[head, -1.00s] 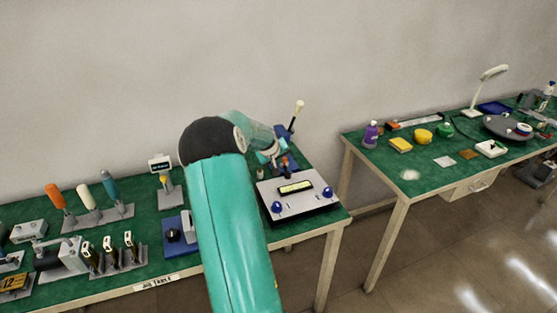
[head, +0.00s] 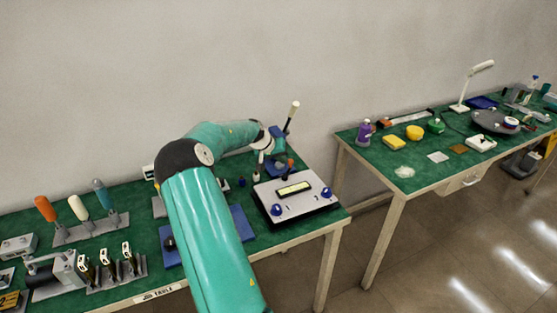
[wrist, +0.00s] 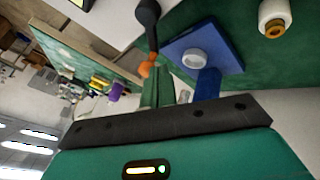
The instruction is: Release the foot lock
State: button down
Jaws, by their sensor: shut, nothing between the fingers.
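A blue stand (head: 277,170) sits at the back of the near table, with a slanted dark lever ending in a pale knob (head: 294,107). A small orange-red part (head: 291,163) shows at the stand. In the wrist view, the blue base plate (wrist: 222,48) carries a white ring (wrist: 195,58), and a dark rod with an orange end (wrist: 146,68) lies beside it. I cannot tell which part is the foot lock. My gripper (head: 265,157) is shut and empty, close to the stand at its left; my wrist partly hides it. I cannot tell whether it touches.
A grey control box (head: 297,206) with blue knobs stands just in front of the stand. Screwdriver-like handles (head: 78,208) and a clamp rack (head: 112,268) are at the left. A second table (head: 404,173) stands right, across a gap. The wall is close behind.

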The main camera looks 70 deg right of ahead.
aim_at(291, 160)
jog(key=m+g+y, duration=0.1)
jog(key=m, duration=0.1)
jog(key=s+m+g, duration=0.1)
jog(key=m, duration=0.1)
jog(key=s+d+m+y, duration=0.1)
jog(key=m, duration=0.1)
jog(key=shift+s+f+g+y, duration=0.1)
jog(key=shift+s+g+y, duration=0.1)
jog(key=shift+g+y, duration=0.15)
jog(key=shift+s, duration=0.55)
jog(key=v, duration=1.4)
jog(key=shift+f, duration=0.1)
